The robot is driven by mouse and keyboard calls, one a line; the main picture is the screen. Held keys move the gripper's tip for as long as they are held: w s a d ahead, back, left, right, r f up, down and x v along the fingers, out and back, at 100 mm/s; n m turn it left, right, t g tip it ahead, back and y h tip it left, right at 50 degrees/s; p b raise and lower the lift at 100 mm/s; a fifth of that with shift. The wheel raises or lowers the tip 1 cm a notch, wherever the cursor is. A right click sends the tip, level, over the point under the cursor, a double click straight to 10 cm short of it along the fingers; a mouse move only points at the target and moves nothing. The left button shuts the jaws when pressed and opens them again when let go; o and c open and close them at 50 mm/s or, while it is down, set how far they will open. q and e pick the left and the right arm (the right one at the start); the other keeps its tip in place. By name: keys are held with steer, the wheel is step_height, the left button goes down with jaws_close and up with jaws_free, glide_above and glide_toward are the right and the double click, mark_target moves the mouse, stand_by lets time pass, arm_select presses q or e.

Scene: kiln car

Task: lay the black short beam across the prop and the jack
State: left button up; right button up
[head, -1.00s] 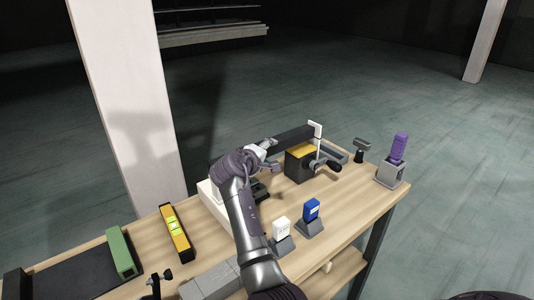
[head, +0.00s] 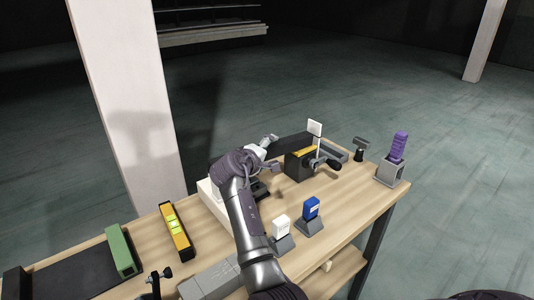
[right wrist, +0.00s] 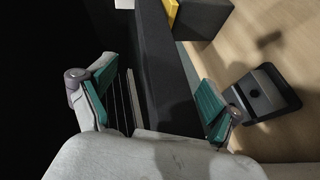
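The black beam (head: 292,146) lies on a slant at the far edge of the table, from my right gripper to the jack. The jack (head: 297,168) is a dark block with a yellow top and a crank; the beam covers the far part of that yellow top. My right gripper (head: 268,145) is at the beam's left end. In the right wrist view its green-padded fingers (right wrist: 158,97) stand apart on either side of the beam (right wrist: 163,70), with gaps showing. The prop is not clearly visible; my gripper and arm hide that area. My left gripper is not in view.
A white tag (head: 315,128) stands up beside the jack. A blue block (head: 311,208) and a white block (head: 281,227) stand in holders in front. A purple piece (head: 399,146) is at the right. A yellow level (head: 174,228) and a green block (head: 120,250) are at the left.

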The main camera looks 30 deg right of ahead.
steer(key=shift+f, duration=0.2)
steer(key=shift+r, duration=0.1)
steer(key=shift+s+a, duration=0.1)
